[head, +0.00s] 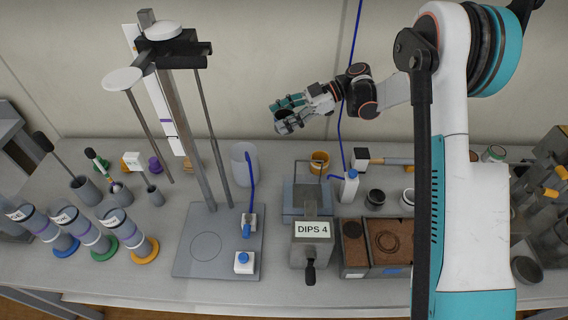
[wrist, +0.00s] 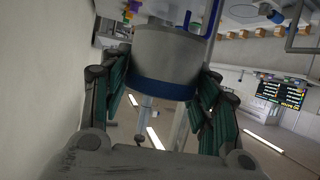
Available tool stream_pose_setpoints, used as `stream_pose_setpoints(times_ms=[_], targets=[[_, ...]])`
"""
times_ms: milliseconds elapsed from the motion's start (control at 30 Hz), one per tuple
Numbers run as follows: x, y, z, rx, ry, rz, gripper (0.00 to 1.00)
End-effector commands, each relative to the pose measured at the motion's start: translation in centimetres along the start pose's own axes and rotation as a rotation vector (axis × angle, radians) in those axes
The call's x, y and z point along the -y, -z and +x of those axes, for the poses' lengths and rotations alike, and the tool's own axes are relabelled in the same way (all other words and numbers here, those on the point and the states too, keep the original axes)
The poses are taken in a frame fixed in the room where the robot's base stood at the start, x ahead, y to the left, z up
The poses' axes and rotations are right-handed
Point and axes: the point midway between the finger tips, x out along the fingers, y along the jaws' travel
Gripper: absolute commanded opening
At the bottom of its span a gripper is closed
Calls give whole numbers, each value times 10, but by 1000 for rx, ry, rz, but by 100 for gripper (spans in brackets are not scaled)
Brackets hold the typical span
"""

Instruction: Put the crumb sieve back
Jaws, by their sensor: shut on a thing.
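My gripper (head: 291,112) is raised above the back of the bench, near the wall, and is shut on a grey, cup-shaped piece that looks like the crumb sieve (head: 283,126). In the wrist view the sieve (wrist: 165,55) is a tapering grey cup with a dark blue band, held between the two green-padded fingers (wrist: 163,100). Its inside and any mesh are hidden in the wrist view. The sieve is clear of the bench top.
A stand with a tall post (head: 182,140) rises left of my gripper. Below are a clear beaker (head: 244,163), the "DIPS 4" device (head: 312,230), an orange ring-shaped cup (head: 319,162), a dark cup (head: 375,198) and brown soil trays (head: 388,243). A blue cable (head: 346,100) hangs close to my wrist.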

Motion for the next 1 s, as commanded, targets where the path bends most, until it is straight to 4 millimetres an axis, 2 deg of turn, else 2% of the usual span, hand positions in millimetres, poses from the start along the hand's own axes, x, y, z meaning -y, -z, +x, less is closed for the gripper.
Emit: stream_pose_setpoints(times_ms=[33, 100, 433, 567, 833, 1000], targets=[[0, -16, 6, 0, -1, 0, 24], [0, -32, 13, 0, -1, 1, 24], [0, -103, 42, 0, -3, 2, 24], [0, -120, 49, 0, -3, 2, 24], [0, -136, 56, 0, -3, 3, 24], [0, -160, 66, 0, -3, 3, 24]])
